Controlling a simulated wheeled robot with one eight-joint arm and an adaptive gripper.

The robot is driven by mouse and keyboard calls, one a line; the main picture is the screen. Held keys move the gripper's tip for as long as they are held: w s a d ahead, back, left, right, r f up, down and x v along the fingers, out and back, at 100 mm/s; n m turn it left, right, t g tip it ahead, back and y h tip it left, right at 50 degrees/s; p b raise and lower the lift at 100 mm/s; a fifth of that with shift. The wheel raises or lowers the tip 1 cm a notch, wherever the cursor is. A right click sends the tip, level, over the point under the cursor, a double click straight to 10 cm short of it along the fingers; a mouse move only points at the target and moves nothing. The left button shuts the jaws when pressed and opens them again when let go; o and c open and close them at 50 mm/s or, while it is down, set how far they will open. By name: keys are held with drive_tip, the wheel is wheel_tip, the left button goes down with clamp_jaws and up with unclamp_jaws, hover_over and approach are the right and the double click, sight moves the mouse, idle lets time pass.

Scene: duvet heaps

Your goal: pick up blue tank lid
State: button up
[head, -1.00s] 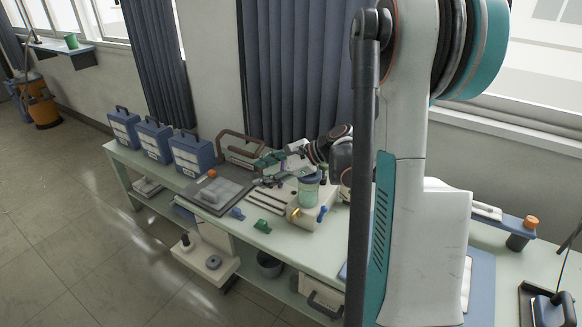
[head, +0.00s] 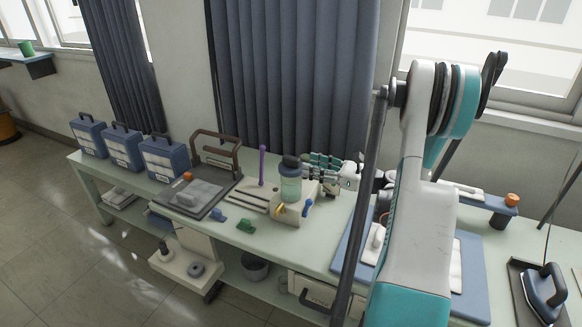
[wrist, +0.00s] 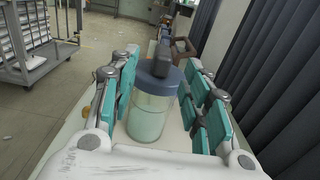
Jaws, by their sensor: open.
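The dark blue tank lid (head: 291,163) with its raised dark knob sits on a clear tank (head: 290,188) holding pale green liquid, on the bench. In the wrist view the lid (wrist: 160,74) is straight ahead, on top of the tank (wrist: 150,115). My gripper (head: 318,165) is at the right side of the lid in the head view, fingers pointing left. In the wrist view my gripper (wrist: 163,68) is open, with teal-padded fingers on both sides of the lid and tank. Whether the pads touch the lid cannot be told.
The tank stands on a pale block (head: 308,208) with a brass valve (head: 280,209) and a blue handle (head: 307,207). A purple upright rod (head: 262,166) stands to its left. A brown-handled carrier (head: 215,155) and several blue boxes (head: 162,158) line the back left. Grey curtains hang behind.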

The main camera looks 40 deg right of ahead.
sight(300, 161)
drive_tip(key=b+x, duration=0.2)
drive_tip(key=x, duration=0.6)
drive_tip(key=shift+w+r, duration=0.1)
drive_tip(key=shift+w, duration=0.2)
drive_tip(key=shift+d, duration=0.1)
clamp_jaws()
